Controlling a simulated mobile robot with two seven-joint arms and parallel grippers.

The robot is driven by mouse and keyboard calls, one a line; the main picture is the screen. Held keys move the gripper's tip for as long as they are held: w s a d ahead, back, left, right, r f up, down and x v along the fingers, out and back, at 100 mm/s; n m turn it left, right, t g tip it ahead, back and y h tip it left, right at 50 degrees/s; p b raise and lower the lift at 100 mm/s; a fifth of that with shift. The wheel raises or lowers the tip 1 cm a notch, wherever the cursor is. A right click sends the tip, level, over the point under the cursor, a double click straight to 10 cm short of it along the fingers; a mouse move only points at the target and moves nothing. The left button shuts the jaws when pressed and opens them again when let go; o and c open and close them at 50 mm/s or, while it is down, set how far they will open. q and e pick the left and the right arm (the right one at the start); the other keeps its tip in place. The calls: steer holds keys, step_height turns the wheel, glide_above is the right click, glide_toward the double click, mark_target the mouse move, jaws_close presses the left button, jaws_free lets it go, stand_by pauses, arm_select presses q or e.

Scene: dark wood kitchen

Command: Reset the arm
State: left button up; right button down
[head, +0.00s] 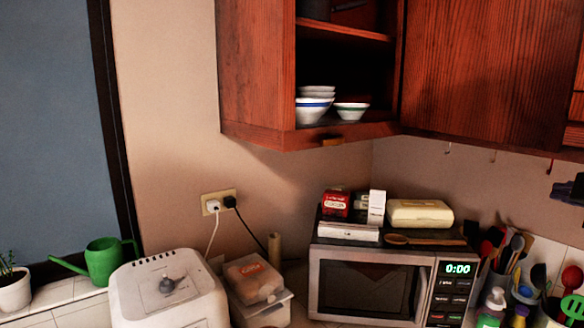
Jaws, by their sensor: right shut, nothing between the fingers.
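My right gripper (562,190) shows as a small dark shape at the right edge of the head view. It is shut and empty, in front of the wall below the upper cabinets and above the utensils. Most of its arm is out of frame. My left gripper is not in view.
An open wall cabinet (258,70) holds stacked bowls (313,110) and a smaller bowl (351,111). Below are a microwave (335,258) with boxes on top, utensils (512,255), a white appliance (150,300) and a green watering can (104,262).

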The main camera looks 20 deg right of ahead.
arm_select(q)
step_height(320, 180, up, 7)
steer(key=p, duration=0.6)
arm_select(e)
steer(key=s+a+f+m+g+y, duration=0.1)
steer(key=s+a+f+g+y, duration=0.1)
steer(key=a, duration=0.8)
steer(key=s+a+f+m+g+y, duration=0.2)
steer(key=s+a+f+y, duration=0.2)
steer(key=a, duration=0.7)
steer(key=s+a+f+m+g+y, duration=0.1)
steer(key=s+a+f+g+y, duration=0.2)
steer(key=s+a, duration=0.4)
steer(key=a+y, duration=0.1)
steer(key=a, duration=0.2)
steer(key=shift+a+m, duration=0.15)
steer(key=shift+m, duration=0.25)
